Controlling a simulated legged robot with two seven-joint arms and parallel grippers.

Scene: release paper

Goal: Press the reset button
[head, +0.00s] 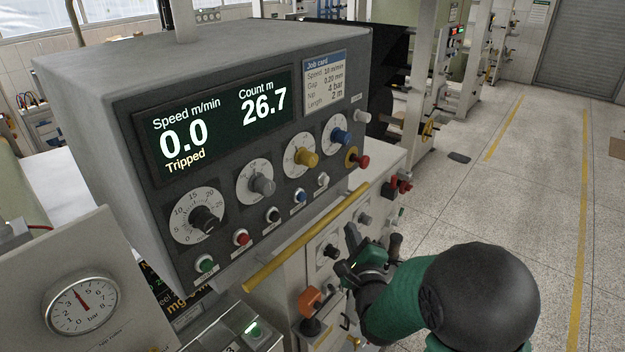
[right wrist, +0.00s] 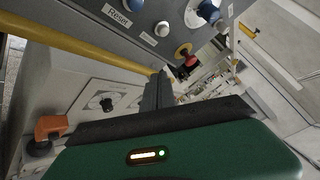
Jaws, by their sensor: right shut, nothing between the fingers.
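The control panel (head: 220,215) carries a row of small buttons below its dials. The button labelled Reset (right wrist: 133,5) is blue and sits at the top edge of the right wrist view; in the head view it appears as the small blue button (head: 300,195), second from the right in the row. The display (head: 215,120) reads "Tripped", speed 0.0, count 26.7. My right gripper (head: 351,240) is shut and empty, below and to the right of the button row, apart from it. Its dark fingers (right wrist: 157,92) point up toward the panel. My left gripper is out of view.
A yellow rail (head: 305,238) runs below the panel, between the button row and my right gripper. A red knob on a yellow base (head: 361,161) stands right of the buttons. An orange knob (head: 310,298) sits below. Open floor (head: 510,190) lies to the right.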

